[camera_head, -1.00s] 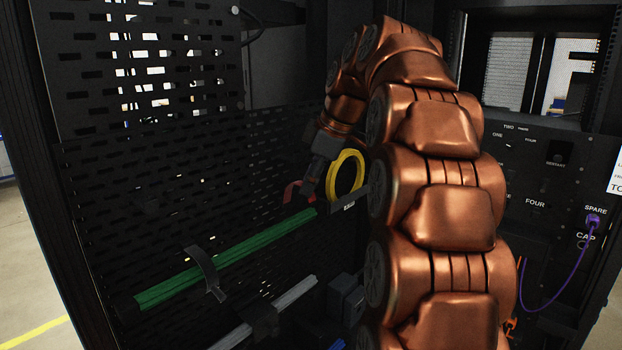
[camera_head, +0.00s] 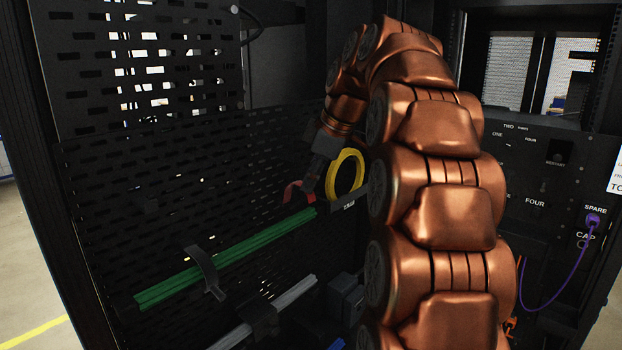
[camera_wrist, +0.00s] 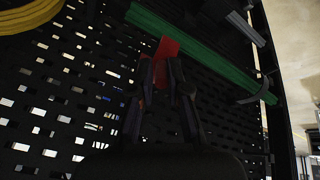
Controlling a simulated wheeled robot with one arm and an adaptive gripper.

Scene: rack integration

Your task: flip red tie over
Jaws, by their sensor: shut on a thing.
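The red tie (camera_head: 297,191) is a short curved strap at the upper end of the green cable bundle (camera_head: 225,262), against the perforated panel. My gripper (camera_head: 312,187) is at the tie, with its fingers partly hidden in the head view. In the wrist view, the red tie (camera_wrist: 167,48) shows at the tips of my gripper (camera_wrist: 167,66), which is shut on it. The green bundle (camera_wrist: 205,52) runs just beyond the fingertips. Whether the tie touches the bundle cannot be told.
A yellow cable coil (camera_head: 346,174) hangs right beside my gripper. A dark strap (camera_head: 206,270) crosses the green bundle lower down. A grey bundle (camera_head: 290,297) runs below it. A purple cable (camera_head: 545,290) hangs at the right. The perforated panel (camera_head: 130,215) stands close on the left.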

